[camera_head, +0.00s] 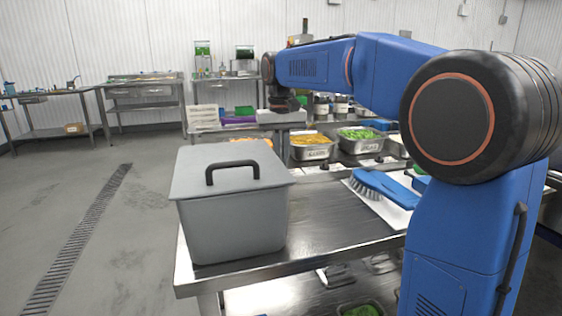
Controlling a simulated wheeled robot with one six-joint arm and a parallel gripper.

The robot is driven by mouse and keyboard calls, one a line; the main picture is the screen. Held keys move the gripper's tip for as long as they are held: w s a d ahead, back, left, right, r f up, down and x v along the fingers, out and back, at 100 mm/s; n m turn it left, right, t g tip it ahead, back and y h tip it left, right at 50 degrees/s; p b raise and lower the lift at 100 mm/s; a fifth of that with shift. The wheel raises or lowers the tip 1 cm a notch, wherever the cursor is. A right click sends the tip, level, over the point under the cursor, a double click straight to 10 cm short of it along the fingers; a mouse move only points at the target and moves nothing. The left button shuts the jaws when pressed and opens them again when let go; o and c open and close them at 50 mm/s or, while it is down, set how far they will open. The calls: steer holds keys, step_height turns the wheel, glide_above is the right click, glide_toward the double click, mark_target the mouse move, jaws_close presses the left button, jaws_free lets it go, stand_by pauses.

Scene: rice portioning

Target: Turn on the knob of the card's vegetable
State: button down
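My gripper (286,105) is a small dark shape at the far end of my blue arm, above the back of the steel table. Its fingers are too small and dark to tell open from shut. A metal pan with orange food (310,140) and a metal pan with green food (358,134) stand behind the table's middle. Each has a pale label on its front, too small to read. White flat pieces (306,171) lie in front of the pans; I cannot tell whether one is a card. I cannot make out any knob.
A grey lidded bin (232,215) stands on the left of the steel table (325,235). A blue brush (382,187) lies on a white board at right. A purple item (238,119) is behind. Open grey floor (90,200) lies to the left.

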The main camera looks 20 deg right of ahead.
steer(key=m, duration=0.4)
steer(key=shift+m, duration=2.1)
steer(key=c, duration=1.9)
jaws_free()
steer(key=shift+r, duration=0.1)
step_height(320, 180, up, 17)
steer(key=shift+r, duration=0.1)
